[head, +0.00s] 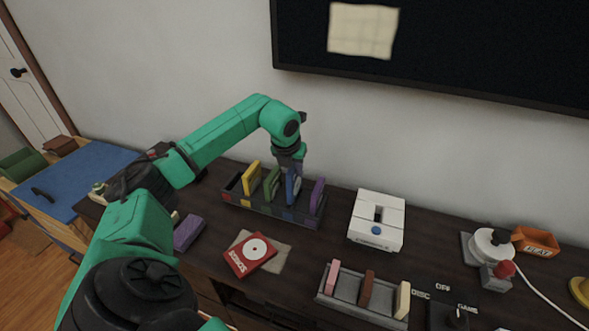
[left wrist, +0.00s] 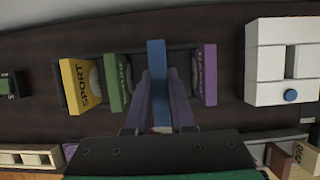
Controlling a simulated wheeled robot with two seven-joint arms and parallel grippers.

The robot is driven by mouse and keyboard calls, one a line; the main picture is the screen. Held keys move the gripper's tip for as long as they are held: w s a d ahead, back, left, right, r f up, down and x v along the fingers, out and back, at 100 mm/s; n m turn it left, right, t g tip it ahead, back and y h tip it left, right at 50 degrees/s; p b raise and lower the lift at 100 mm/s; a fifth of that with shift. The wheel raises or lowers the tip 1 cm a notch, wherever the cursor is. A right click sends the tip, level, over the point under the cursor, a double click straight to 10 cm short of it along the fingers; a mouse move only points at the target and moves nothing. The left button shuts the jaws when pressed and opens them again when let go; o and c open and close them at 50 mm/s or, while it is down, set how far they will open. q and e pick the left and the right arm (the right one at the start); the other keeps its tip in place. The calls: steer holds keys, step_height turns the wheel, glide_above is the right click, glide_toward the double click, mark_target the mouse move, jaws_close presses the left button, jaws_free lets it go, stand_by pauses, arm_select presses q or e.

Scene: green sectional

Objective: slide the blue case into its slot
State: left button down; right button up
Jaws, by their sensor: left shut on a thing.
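The blue case (head: 293,188) stands upright in the dark rack (head: 232,198), between a green case (head: 272,184) and a purple case (head: 317,195). A yellow case (head: 251,177) stands at the rack's left end. My left gripper (head: 291,172) reaches down from above and is shut on the blue case. In the left wrist view the blue case (left wrist: 156,62) shows between the two fingers of my left gripper (left wrist: 160,98). The bottom of the blue case is hidden, so I cannot tell how deep it sits. My right gripper is not in view.
A white box with a slot (head: 376,219) stands right of the rack. A red case (head: 251,256) lies on a cloth in front, and another purple case (head: 188,233) lies to its left. A grey rack (head: 342,301) holds several small cases. The wall is close behind.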

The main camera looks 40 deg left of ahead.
mark_target(294, 183)
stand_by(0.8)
arm_select(q)
steer(key=shift+f, duration=0.15)
steer(key=shift+f+b, duration=0.3)
steer(key=shift+f, duration=0.05)
steer(key=shift+f+b, duration=1.75)
steer(key=shift+f, duration=0.65)
steer(key=c, duration=0.7)
jaws_free()
steer(key=shift+r, duration=0.1)
steer(key=v, duration=1.4)
steer(key=shift+s+d+r, duration=0.1)
steer(key=shift+s+r, duration=0.05)
steer(key=shift+r, duration=0.05)
